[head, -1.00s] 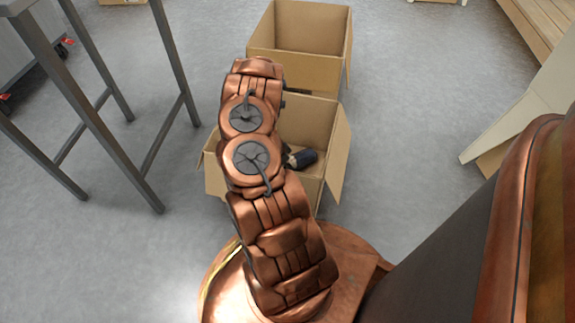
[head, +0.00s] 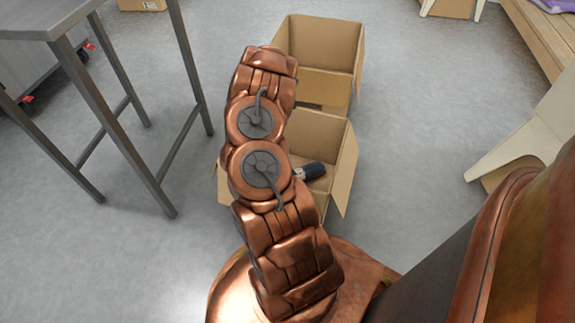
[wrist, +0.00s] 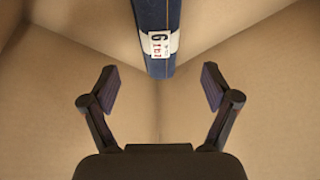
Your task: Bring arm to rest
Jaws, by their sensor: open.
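My copper arm is in the middle of the head view, reaching over the nearer cardboard box (head: 338,170). My gripper (wrist: 158,88) shows in the wrist view with its two fingers wide apart and nothing between them. A dark blue object with a white label (wrist: 158,40) is beyond the fingertips, against the cardboard walls. In the head view a dark blue object (head: 310,171) lies inside the nearer box, partly hidden by my arm. My gripper is hidden behind the arm in the head view.
A second open cardboard box (head: 320,52) stands behind the nearer one. A grey metal-legged table (head: 45,20) is at the left. A pale panel-like piece (head: 530,130) and a wooden bench (head: 545,35) are at the right. Grey floor (head: 420,90) lies clear between.

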